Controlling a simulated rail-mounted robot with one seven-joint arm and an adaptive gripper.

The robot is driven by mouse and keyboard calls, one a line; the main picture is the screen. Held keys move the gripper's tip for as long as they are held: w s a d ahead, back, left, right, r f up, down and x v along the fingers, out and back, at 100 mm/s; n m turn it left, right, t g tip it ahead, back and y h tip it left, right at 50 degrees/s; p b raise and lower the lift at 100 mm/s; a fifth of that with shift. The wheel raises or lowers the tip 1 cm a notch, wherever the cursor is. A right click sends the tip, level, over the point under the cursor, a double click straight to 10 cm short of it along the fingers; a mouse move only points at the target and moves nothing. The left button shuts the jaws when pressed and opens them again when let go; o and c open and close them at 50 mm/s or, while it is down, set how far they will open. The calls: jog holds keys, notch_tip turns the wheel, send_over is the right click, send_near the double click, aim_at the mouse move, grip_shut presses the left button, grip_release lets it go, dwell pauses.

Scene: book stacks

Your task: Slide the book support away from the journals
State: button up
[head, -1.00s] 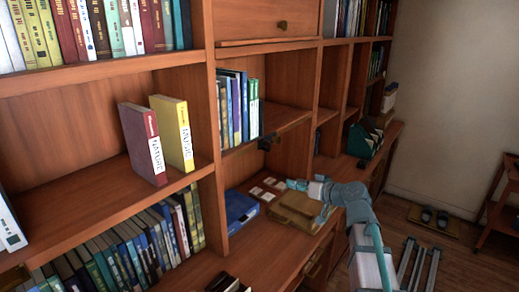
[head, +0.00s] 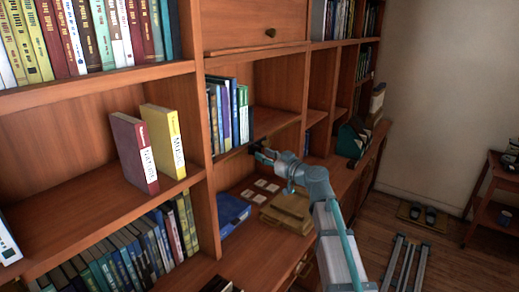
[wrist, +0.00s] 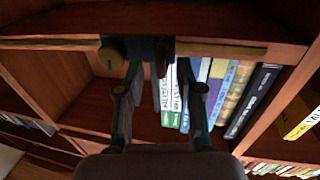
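The journals (head: 230,115) stand upright on the middle shelf in the head view; their spines (wrist: 215,85) fill the right half of the wrist view. The book support seems to be the dark block (wrist: 150,47) with a brass knob (wrist: 110,55) at the shelf's front edge, beside the thin white and green journals. In the head view my gripper (head: 264,155) mostly hides it. In the wrist view my gripper (wrist: 160,82) is open, one finger to each side below the dark block. I cannot tell whether the fingers touch it.
The shelf to the right of the journals (head: 275,117) is bare. Upright dividers stand close on both sides. A maroon book (head: 133,152) and a yellow book (head: 162,140) stand left.

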jog(key=shift+p+x, duration=0.4)
jog(key=shift+x, duration=1.25)
grip_shut()
